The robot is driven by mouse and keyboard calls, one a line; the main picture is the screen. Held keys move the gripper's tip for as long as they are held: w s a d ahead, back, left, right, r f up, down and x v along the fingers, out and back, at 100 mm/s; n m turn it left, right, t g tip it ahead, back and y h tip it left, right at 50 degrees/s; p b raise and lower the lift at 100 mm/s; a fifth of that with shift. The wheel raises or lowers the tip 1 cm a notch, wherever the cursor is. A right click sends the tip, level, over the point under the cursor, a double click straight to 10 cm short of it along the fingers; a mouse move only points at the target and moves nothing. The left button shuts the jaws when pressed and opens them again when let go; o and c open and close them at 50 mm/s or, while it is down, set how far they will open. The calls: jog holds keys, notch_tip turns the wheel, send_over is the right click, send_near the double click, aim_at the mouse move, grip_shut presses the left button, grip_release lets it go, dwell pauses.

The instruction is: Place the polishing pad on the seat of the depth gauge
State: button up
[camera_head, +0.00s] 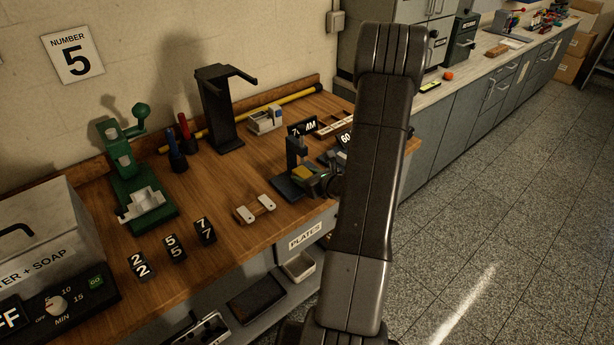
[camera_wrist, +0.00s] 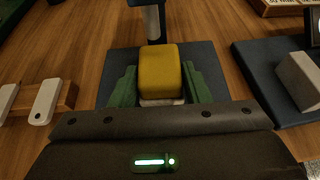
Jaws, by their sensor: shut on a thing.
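The yellow polishing pad (camera_wrist: 160,68) is between the green fingers of my gripper (camera_wrist: 160,88) in the wrist view, and my gripper is shut on it. The pad shows small in the head view (camera_head: 302,172). The depth gauge (camera_head: 292,186) has a dark blue base and an upright post; its base (camera_wrist: 116,62) and grey post (camera_wrist: 153,22) show beyond the pad in the wrist view. The pad is over the gauge's base, in front of the post. A pale strip shows under the pad's near edge. I cannot tell whether the pad touches the seat, which it mostly hides.
A wooden block with two pale plates (camera_head: 255,209) lies left of the gauge. Another dark blue base (camera_wrist: 262,85) with a grey block stands close on the right. A tall black stand (camera_head: 225,110) and a green press (camera_head: 137,190) stand farther left.

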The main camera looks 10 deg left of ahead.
jog(key=shift+a, duration=0.1)
jog(key=shift+f, duration=0.15)
jog(key=o, duration=1)
jog(key=shift+o, duration=0.2)
jog(key=shift+r, duration=0.2)
jog(key=shift+s+d+r, duration=0.1)
jog(key=shift+d, duration=0.1)
jog(key=v, duration=1.1)
jog(key=shift+s+d+r+b, duration=0.15)
jog(key=shift+s+d+b, duration=0.05)
jog(key=shift+b, duration=0.15)
